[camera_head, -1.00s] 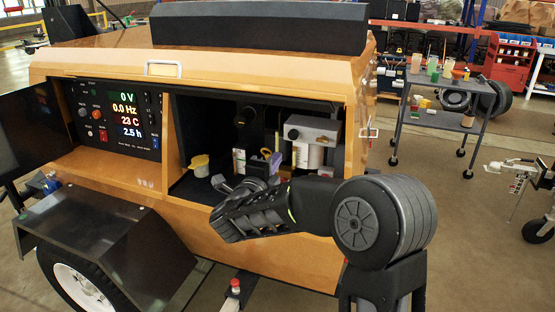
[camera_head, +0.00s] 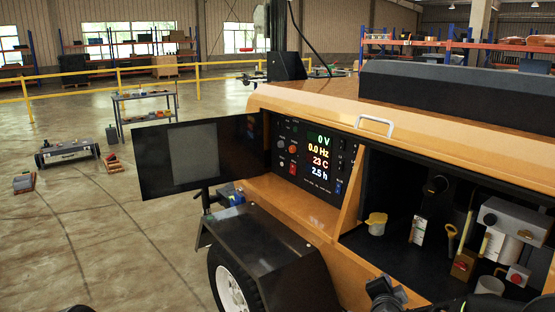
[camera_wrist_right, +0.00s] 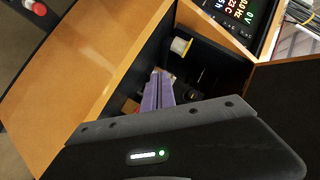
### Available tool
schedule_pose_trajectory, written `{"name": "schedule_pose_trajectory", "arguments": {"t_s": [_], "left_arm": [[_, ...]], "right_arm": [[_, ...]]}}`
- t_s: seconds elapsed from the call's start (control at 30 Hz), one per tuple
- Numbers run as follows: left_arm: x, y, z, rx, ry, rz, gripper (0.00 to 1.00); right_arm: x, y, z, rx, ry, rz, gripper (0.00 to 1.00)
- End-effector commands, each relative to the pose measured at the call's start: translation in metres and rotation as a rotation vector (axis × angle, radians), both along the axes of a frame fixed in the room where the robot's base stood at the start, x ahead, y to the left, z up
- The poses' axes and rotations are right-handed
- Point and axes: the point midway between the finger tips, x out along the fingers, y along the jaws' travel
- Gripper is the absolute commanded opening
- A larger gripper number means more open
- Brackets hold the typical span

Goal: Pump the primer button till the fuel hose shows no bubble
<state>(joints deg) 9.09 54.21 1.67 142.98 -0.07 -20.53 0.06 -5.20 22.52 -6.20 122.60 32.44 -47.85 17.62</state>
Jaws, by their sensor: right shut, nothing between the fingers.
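The open engine compartment shows at the right of the head view. In it a grey filter head (camera_head: 512,218) carries a small round knob (camera_head: 490,219) on its front, with a white cylinder (camera_head: 503,246) below. Lower right is a pale box with a red button (camera_head: 516,279). I cannot tell which one is the primer button. I cannot make out the fuel hose or any bubble. My right gripper's purple fingers (camera_wrist_right: 158,92) are shut and empty in the wrist view, pointing toward the compartment. Only a dark part of my right arm shows low in the head view. My left gripper is out of view.
A yellow-capped cup (camera_head: 377,222) stands at the compartment's left, also in the wrist view (camera_wrist_right: 181,46). A yellow-handled dipstick (camera_head: 451,232) and a brown box (camera_head: 463,265) stand mid-compartment. The lit panel (camera_head: 318,160) and open dark door (camera_head: 195,158) are to the left.

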Motion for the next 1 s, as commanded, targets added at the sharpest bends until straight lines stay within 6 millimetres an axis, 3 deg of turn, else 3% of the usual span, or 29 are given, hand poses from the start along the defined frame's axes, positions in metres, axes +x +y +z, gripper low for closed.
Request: {"name": "schedule_pose_trajectory", "arguments": {"t_s": [0.03, 0.1, 0.27, 0.4, 0.5, 0.6, 0.73, 0.83, 1.0], "left_arm": [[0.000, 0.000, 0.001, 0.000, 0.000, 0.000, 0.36], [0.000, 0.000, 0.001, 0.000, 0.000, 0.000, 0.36], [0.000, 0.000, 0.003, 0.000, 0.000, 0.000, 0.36], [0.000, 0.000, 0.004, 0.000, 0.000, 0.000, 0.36], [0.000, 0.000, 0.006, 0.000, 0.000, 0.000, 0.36], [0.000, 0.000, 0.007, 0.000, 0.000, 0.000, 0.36], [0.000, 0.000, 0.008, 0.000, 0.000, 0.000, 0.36], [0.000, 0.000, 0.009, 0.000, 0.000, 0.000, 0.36], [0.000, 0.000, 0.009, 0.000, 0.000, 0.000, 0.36]], "right_arm": [[-0.009, 0.023, -0.036, -0.037, 0.097, 0.097, 0.00], [-0.027, 0.054, -0.083, -0.087, 0.223, 0.235, 0.00], [-0.094, 0.115, -0.182, -0.163, 0.491, 0.546, 0.00], [-0.177, 0.158, -0.252, -0.185, 0.698, 0.809, 0.00], [-0.243, 0.183, -0.288, -0.169, 0.825, 0.977, 0.00], [-0.301, 0.200, -0.311, -0.128, 0.922, 1.100, 0.00], [-0.352, 0.213, -0.327, -0.064, 1.000, 1.166, 0.00], [-0.370, 0.216, -0.334, -0.027, 1.033, 1.172, 0.00], [-0.371, 0.214, -0.337, -0.017, 1.039, 1.162, 0.00]]}}
